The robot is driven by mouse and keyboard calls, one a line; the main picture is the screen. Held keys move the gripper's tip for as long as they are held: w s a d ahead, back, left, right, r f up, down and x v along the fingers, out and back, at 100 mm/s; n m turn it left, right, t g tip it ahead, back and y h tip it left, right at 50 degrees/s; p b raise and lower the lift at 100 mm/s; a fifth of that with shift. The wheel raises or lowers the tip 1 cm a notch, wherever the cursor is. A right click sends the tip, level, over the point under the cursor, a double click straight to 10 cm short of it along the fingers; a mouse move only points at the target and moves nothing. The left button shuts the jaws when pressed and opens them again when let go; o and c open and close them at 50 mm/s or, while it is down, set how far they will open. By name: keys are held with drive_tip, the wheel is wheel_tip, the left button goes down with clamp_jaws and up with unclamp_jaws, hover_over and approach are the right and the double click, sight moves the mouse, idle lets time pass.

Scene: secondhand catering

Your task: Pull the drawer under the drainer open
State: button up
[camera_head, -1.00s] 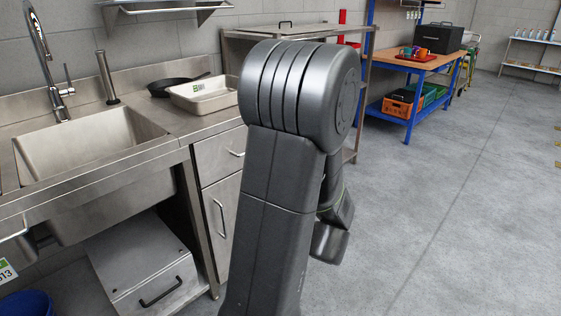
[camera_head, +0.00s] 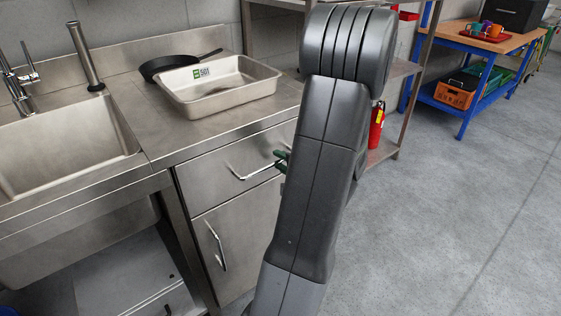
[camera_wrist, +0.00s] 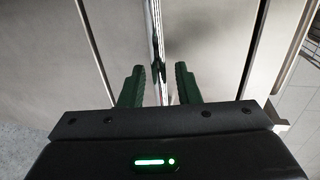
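The steel drawer (camera_head: 212,172) is set in the front of the cabinet, under the drainer top (camera_head: 170,137) to the right of the sink. The drawer looks shut. Its bar handle (camera_head: 246,176) runs across the front and also shows upright in the wrist view (camera_wrist: 156,30). My gripper (camera_head: 283,162) is at the right end of the handle, mostly hidden by my arm in the head view. In the wrist view its green fingers (camera_wrist: 160,82) stand open, one on each side of the bar, with a gap visible on both sides.
A cupboard door with its own handle (camera_head: 217,246) is below the drawer. A shallow metal pan (camera_head: 205,104) and a black frying pan (camera_head: 160,67) rest on the drainer. A fire extinguisher (camera_head: 377,125) stands right of my arm. The floor (camera_head: 440,230) at right is clear.

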drive_tip(key=shift+w+a, duration=0.2)
drive_tip(key=shift+a, duration=0.05)
clamp_jaws()
drive_tip(key=shift+s+d+f, duration=0.1)
